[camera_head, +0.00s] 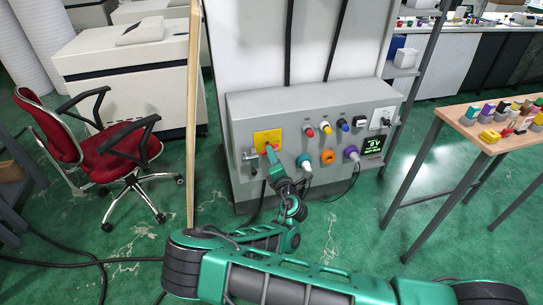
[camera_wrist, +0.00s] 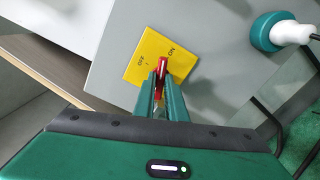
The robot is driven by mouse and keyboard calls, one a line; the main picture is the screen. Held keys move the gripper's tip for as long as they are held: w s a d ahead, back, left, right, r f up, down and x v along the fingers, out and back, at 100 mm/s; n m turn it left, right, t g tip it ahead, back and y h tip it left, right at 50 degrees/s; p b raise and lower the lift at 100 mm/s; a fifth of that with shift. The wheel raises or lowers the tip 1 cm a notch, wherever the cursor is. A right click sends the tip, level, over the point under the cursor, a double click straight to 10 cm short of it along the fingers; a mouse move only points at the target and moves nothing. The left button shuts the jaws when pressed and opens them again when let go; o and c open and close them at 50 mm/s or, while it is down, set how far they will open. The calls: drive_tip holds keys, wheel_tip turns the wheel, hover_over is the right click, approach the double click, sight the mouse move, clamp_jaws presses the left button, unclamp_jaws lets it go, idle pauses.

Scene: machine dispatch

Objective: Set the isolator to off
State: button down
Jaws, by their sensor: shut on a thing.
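The isolator is a yellow plate (camera_head: 262,136) on the front of the grey control box, at its left end. The plate also shows in the wrist view (camera_wrist: 146,50), with an ON label and what looks like an OFF label, turned in the picture. Its red handle (camera_wrist: 163,66) stands between the fingertips of my gripper (camera_wrist: 160,80). In the camera_head view my gripper (camera_head: 270,153) reaches up to the plate and hides part of it. My gripper is shut on the red handle. The fingers hide the handle's lower part, so I cannot tell its exact setting.
The grey control box (camera_head: 240,110) carries several coloured buttons and plugs right of the isolator. A teal plug (camera_wrist: 268,32) sits close by. A wooden post (camera_head: 193,110) stands at left. A red chair (camera_head: 110,155) and a table with coloured parts (camera_head: 475,140) flank the floor.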

drive_tip(key=n, duration=1.3)
drive_tip(key=shift+s+f+n, duration=0.1)
drive_tip(key=shift+f+n, duration=0.15)
drive_tip(key=shift+n, duration=0.05)
idle(0.4)
drive_tip(key=c, duration=1.8)
unclamp_jaws()
drive_tip(key=shift+r, duration=0.1)
drive_tip(key=v, duration=1)
drive_tip(key=shift+s, duration=0.3)
